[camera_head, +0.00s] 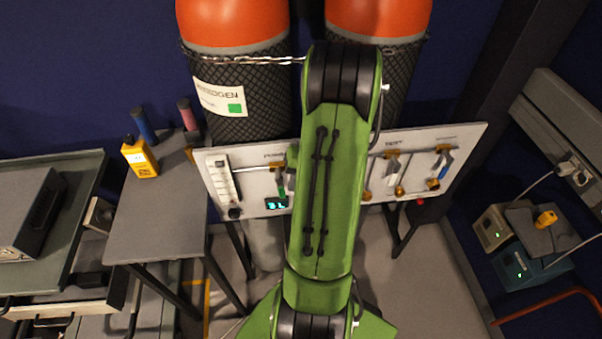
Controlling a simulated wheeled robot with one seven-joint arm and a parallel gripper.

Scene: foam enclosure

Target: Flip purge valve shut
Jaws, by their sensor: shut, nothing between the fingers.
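The white valve panel (455,140) stands in front of the gas cylinders. Its left label seems to read "PURGE", though the small print is partly covered. Under that label is the purge valve with a green lever (282,188), pointing roughly downward just left of my green arm. My arm reaches across the middle of the panel and hides the valve's right side. A small grey-green piece beside the lever may be part of my wrist. My gripper's fingers are hidden behind the arm, so I cannot tell whether they touch the lever.
A test valve (392,166) and a blue-handled valve (445,163) are on the panel's right. A flow gauge (222,178) and a lit display (276,203) are on its left. Two orange-topped cylinders (232,22) stand behind. A table (150,225) with a yellow meter (139,157) is left.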

